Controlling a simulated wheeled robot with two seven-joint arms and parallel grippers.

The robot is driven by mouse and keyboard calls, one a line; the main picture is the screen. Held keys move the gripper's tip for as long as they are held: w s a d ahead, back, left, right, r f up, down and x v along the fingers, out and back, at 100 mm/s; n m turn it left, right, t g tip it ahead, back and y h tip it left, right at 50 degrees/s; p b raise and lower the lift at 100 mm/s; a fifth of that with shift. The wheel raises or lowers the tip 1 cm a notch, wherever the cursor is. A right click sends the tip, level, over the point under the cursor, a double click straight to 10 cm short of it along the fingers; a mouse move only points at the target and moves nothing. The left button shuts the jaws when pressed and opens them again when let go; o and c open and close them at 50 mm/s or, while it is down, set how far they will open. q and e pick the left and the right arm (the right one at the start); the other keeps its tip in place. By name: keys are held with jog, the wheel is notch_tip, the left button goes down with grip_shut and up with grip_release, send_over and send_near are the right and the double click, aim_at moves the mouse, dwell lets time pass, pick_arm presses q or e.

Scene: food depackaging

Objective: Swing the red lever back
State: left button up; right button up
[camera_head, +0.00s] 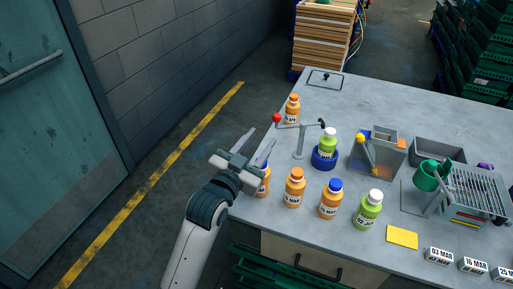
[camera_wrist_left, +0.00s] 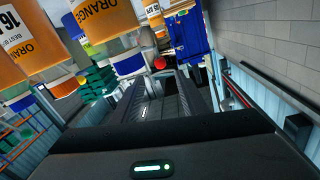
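The red lever's ball knob (camera_head: 278,117) is at the left end of a thin arm on a grey post (camera_head: 300,142), near the left table edge. The knob also shows in the left wrist view (camera_wrist_left: 160,62), beyond the fingertips. Beside the post, a green bottle (camera_head: 328,144) stands in a blue round holder (camera_head: 325,160). My left gripper (camera_head: 262,138) is open and empty, nearer the front than the knob and apart from it. My right gripper is not in view.
An orange bottle (camera_head: 292,110) stands behind the lever. Several bottles stand along the front, one (camera_head: 264,182) partly hidden by my left gripper. To the right are a grey device with a yellow knob (camera_head: 361,138), a grey bin (camera_head: 438,150) and a rack (camera_head: 475,190).

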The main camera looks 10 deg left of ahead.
pick_arm(q)
jog(key=shift+s+a, duration=0.15)
jog(key=shift+s, duration=0.5)
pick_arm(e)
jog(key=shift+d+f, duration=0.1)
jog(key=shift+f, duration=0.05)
pick_arm(q)
jog(key=shift+c, duration=0.6)
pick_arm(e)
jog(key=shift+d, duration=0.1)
